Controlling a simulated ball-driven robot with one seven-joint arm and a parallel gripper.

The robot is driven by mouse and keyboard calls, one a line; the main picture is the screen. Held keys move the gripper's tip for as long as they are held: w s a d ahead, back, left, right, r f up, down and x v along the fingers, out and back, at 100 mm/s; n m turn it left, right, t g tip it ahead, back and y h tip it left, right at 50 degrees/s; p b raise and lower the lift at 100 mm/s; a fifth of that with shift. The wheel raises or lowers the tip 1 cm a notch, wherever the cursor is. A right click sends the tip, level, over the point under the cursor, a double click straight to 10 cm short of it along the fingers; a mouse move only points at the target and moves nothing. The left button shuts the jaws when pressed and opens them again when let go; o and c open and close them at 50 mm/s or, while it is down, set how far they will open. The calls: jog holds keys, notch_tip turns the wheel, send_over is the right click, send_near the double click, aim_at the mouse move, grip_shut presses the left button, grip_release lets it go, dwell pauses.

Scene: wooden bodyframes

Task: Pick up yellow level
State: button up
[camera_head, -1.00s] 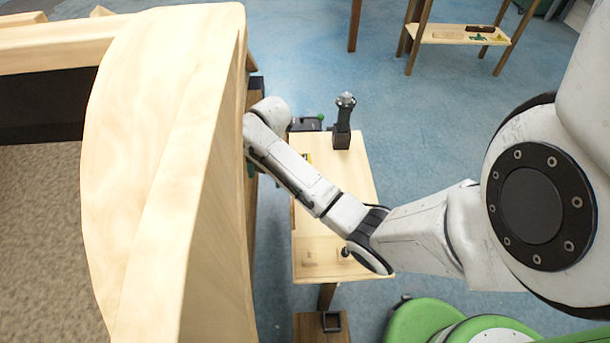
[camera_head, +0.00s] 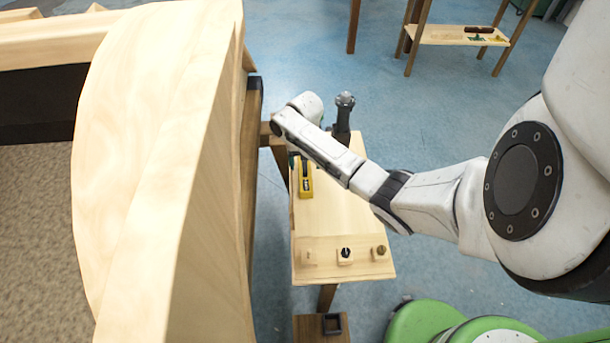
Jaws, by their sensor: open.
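The yellow level (camera_head: 306,183) lies on the light wooden bench (camera_head: 335,215), near its left edge. It shows as a short yellow piece with a dark patch, and its far part is hidden behind my arm. The end of my arm is above the far left part of the bench, just beyond the level in the picture. My gripper itself is hidden behind the wrist link, so I cannot see its fingers or its distance from the level.
A large curved wooden frame (camera_head: 150,190) stands close to the left of the bench. A dark upright tool (camera_head: 344,112) stands behind my forearm. Small knobs (camera_head: 345,254) sit at the bench's near end. A shelf (camera_head: 458,35) with tools stands far back.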

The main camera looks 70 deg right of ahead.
aim_at(305, 166)
notch_tip(305, 166, down, 4)
jog(key=shift+s+a+f+b, duration=0.1)
jog(key=shift+a+f+b, duration=0.1)
jog(key=shift+b, duration=0.1)
jog(key=c, duration=1.2)
jog(key=shift+c, duration=0.4)
jog(key=shift+r, duration=0.1)
